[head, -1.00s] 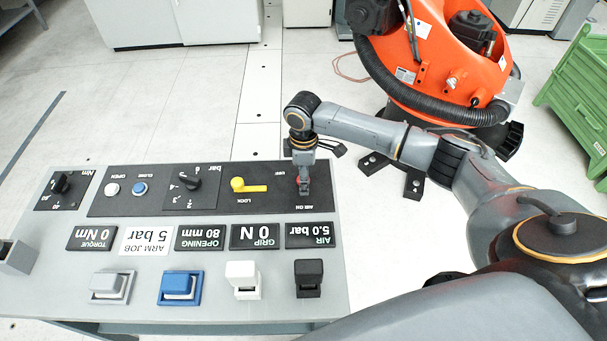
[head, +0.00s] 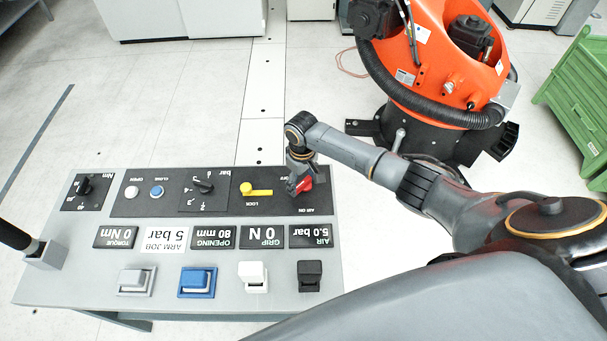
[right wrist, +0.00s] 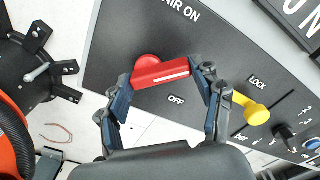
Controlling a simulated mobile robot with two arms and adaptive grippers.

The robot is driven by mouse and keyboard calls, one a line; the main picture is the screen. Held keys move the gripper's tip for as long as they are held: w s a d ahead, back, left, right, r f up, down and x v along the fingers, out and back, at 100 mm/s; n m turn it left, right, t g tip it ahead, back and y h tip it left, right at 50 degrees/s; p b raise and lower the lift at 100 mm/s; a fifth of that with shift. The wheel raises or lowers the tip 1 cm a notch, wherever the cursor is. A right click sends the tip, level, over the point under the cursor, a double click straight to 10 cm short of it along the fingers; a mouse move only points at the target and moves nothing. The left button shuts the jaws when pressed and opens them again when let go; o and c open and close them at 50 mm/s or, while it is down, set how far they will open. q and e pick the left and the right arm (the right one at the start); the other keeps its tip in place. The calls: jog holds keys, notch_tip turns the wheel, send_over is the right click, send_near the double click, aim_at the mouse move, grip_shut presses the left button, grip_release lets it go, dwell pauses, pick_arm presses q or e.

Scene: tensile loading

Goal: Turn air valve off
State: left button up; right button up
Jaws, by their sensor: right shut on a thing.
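The air valve's red handle (head: 304,186) is at the right end of the console's black panel. In the right wrist view the red handle (right wrist: 162,72) lies sideways between the labels AIR ON and OFF, its round end at the left. My right gripper (head: 299,186) is on the handle from above. In the right wrist view its two fingers (right wrist: 158,82) are one at each end of the handle, shut on it. My left gripper is not in view.
A yellow LOCK lever (head: 258,192) and a black bar knob (head: 203,186) sit beside the valve. Several switches line the front, including a black one (head: 310,275). A grey block with a black rod (head: 15,236) stands at the left. An orange robot (head: 445,65) stands behind.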

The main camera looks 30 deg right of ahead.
jog(key=m+p, duration=0.1)
jog(key=m, duration=0.1)
jog(key=m+p, duration=0.2)
jog(key=shift+w+a+r+m, duration=0.1)
jog(key=shift+w+a+m, duration=0.1)
jog(key=shift+m, duration=0.1)
jog(key=shift+w+d+m+p, duration=0.15)
jog(key=shift+m+p, duration=0.3)
jog(key=shift+m, duration=0.65)
jog(key=shift+w+d+m+p, duration=0.15)
jog(key=shift+m+p, duration=0.3)
jog(key=shift+m, duration=0.65)
jog(key=shift+a, duration=0.1)
jog(key=o, duration=1.2)
jog(key=shift+w, duration=0.1)
jog(key=shift+c, duration=0.2)
notch_tip(320, 180, up, 12)
